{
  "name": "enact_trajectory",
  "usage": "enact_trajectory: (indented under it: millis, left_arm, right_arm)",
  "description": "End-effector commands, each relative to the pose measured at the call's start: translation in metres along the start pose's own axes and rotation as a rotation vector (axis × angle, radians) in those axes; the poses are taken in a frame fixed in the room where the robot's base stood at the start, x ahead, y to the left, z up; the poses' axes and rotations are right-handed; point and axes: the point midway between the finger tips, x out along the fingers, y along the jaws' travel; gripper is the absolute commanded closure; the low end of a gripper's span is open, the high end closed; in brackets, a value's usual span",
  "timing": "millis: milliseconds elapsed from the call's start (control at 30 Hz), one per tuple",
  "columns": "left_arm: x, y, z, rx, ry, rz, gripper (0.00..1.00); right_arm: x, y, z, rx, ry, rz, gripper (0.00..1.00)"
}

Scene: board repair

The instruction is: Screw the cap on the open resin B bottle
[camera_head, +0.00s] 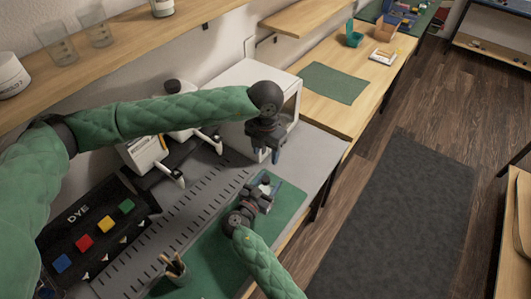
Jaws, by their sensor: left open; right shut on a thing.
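My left gripper (268,155) is open and points down over the grey bench, near the front of a white box-shaped device. Nothing shows between its fingers. My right gripper (264,184) is low over the far end of the green mat, just below the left gripper in the picture. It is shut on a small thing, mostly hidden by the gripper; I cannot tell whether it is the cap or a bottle. A small pale patch shows at its fingertips. I cannot make out the open resin B bottle or its label.
The green mat (205,260) lies along the bench front, with a small holder of tools (174,268) on it. A black DYE tray (95,232) with coloured squares is at left. White dispensers (144,152) and the white device (290,102) stand behind. A shelf (130,45) overhangs.

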Motion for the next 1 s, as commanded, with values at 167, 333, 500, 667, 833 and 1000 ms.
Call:
enact_trajectory:
  millis: [167,333,500,667,833,1000]
  left_arm:
    - [0.0,0.0,0.0,0.0,0.0,0.0,0.5]
    - [0.0,0.0,0.0,0.0,0.0,0.0,0.5]
    - [0.002,0.0,0.0,0.0,0.0,0.0,0.5]
    - [0.013,0.0,0.0,0.0,0.0,0.0,0.5]
    - [0.029,0.0,0.0,0.0,0.0,0.0,0.5]
    - [0.04,0.0,0.0,0.0,0.0,0.0,0.5]
  right_arm:
    - [0.0,0.0,0.0,0.0,0.0,0.0,0.29]
    - [0.0,0.0,0.0,0.0,0.0,0.0,0.23]
    - [-0.001,0.0,0.001,0.0,0.0,0.0,0.23]
    - [-0.015,0.0,0.005,0.0,-0.002,-0.002,0.23]
    - [-0.04,0.0,0.006,0.001,-0.002,0.0,0.23]
    - [-0.063,0.0,0.004,0.001,-0.001,-0.001,0.23]
